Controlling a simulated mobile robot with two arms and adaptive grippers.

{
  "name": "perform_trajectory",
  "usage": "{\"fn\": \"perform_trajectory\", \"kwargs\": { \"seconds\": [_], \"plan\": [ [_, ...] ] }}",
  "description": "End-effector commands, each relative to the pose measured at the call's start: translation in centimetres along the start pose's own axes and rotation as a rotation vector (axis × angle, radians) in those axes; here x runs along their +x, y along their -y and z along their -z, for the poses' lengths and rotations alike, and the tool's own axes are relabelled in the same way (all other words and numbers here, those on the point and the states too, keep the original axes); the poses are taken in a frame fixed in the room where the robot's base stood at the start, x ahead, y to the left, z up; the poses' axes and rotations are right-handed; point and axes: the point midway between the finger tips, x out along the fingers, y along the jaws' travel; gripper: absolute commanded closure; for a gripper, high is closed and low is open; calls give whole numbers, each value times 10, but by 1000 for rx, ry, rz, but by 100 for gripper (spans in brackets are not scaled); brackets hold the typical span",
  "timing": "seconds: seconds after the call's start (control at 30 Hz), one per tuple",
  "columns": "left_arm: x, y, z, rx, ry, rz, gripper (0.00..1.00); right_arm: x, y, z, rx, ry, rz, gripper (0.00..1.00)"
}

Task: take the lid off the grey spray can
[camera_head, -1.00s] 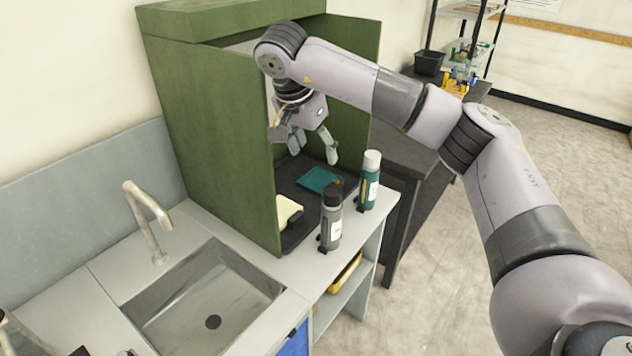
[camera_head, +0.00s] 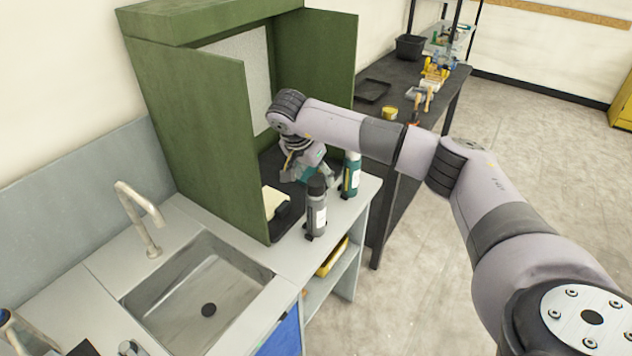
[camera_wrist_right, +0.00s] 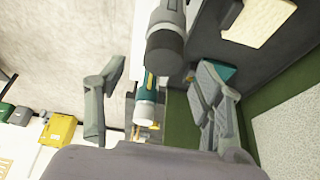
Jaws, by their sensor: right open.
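The grey spray can (camera_head: 316,218) stands upright on the counter in front of the green booth, its dark grey lid (camera_head: 317,184) on top. In the right wrist view the lid (camera_wrist_right: 165,52) faces the camera, with the can's body behind it. My right gripper (camera_head: 307,174) is open and empty, just behind and above the can in the head view. In the wrist view its fingers (camera_wrist_right: 160,75) are spread to either side of the lid, apart from it. A teal can (camera_head: 351,178) with a pale cap (camera_wrist_right: 145,112) stands beside it. My left gripper is out of view.
The booth's green side wall (camera_head: 205,140) rises left of the cans. A cream block (camera_head: 275,202) lies on the booth's dark floor. A sink (camera_head: 200,290) and tap (camera_head: 140,215) are at left. A dark table (camera_head: 400,120) with several small items stands behind.

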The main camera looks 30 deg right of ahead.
Motion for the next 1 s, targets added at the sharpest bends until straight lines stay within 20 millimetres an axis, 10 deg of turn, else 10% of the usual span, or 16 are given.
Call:
{"fn": "perform_trajectory", "kwargs": {
  "seconds": [0.53, 1.0],
  "plan": [
    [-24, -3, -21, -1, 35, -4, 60, 38, 2, -3, 0, 1, 0, 38],
    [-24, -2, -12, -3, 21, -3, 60, 37, 2, -3, 0, 1, 0, 70]
  ]
}}
